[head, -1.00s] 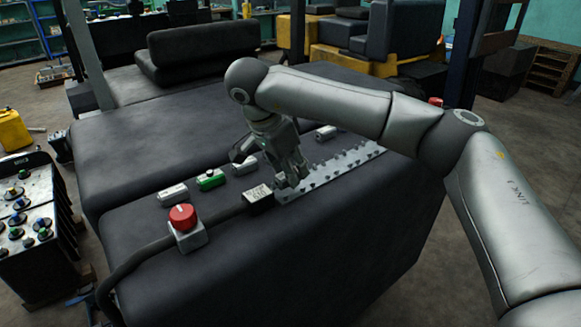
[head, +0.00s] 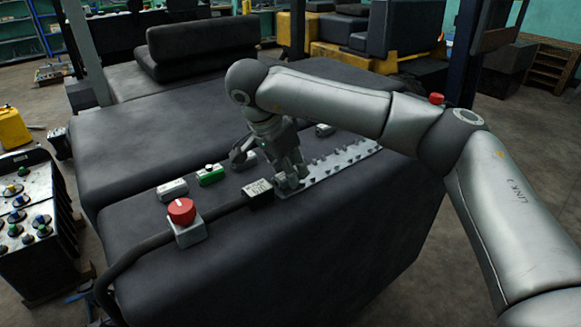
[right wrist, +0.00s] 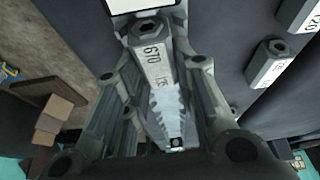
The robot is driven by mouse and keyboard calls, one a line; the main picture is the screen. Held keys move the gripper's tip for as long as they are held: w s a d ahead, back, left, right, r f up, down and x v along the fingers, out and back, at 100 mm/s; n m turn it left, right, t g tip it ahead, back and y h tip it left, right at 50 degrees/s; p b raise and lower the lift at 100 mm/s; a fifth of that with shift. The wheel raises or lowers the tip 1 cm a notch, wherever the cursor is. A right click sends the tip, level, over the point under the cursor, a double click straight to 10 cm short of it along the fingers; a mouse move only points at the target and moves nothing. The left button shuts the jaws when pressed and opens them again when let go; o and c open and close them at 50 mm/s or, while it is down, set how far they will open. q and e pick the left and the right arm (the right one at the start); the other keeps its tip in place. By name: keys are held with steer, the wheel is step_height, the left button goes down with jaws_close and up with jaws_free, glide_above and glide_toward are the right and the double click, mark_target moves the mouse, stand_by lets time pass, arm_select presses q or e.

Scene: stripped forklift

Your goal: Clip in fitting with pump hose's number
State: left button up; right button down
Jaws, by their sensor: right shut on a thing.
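My right gripper (head: 290,180) is at the near end of the toothed clip rail (head: 345,160). It is shut on a grey hexagonal fitting (right wrist: 150,50) marked 670, seen in the right wrist view between the fingers. The fitting is in line with the rail, whose teeth show behind it. I cannot tell whether it is seated in the clips. The dark pump hose (head: 150,250) runs across the block to a number plate (head: 258,190) beside the gripper; its number is too small to read surely. My left gripper is not in view.
A red knob (head: 181,211) stands on a grey base by the hose. A battery cart (head: 30,215) stands at the left.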

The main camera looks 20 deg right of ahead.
steer(key=shift+f, duration=0.25)
steer(key=c, duration=1.1)
jaws_free()
steer(key=shift+r, duration=0.1)
steer(key=v, duration=1.1)
steer(key=shift+a+r, duration=0.25)
steer(key=shift+r, duration=0.1)
